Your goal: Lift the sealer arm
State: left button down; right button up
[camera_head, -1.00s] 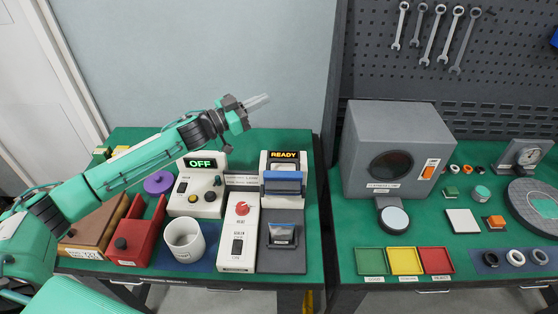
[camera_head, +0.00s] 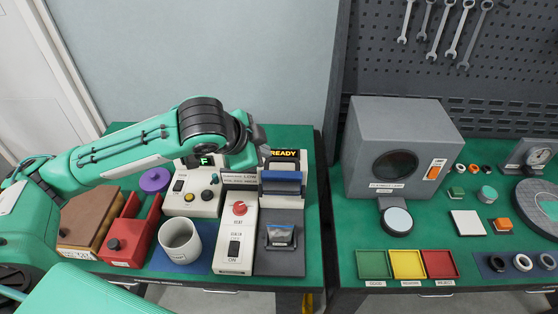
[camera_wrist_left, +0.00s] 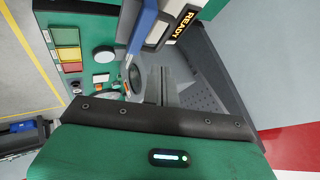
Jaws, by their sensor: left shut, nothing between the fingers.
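The sealer (camera_head: 282,160) stands at the back right of the left bench, its display lit "READY". Its arm shows as a blue bar (camera_head: 282,183) across the front, above a grey plate with a small pouch (camera_head: 280,236). My left gripper (camera_head: 264,154) is at the sealer's upper left side, shut and empty, with its fingers partly hidden by the wrist. In the left wrist view the shut fingers (camera_wrist_left: 162,85) are in the middle, and the blue bar (camera_wrist_left: 143,28) and the display (camera_wrist_left: 183,22) are above them. I cannot tell whether the fingers touch the sealer. My right gripper is not in view.
A white heat control box (camera_head: 236,240), a white mug (camera_head: 180,242), a red holder (camera_head: 130,238) and a control box with a lit display (camera_head: 193,195) crowd the left bench. A grey machine (camera_head: 400,145) stands on the right bench, across a gap.

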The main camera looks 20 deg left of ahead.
aim_at(278, 172)
pick_arm(q)
jog(key=shift+g, duration=0.3)
jog(key=x, duration=0.3)
jog(key=p+x, duration=0.1)
jog(key=x, duration=0.5)
jog(key=shift+s+a+f+p, duration=0.1)
jog(key=shift+s+f+p, duration=0.15)
jog(key=shift+f+p, duration=0.25)
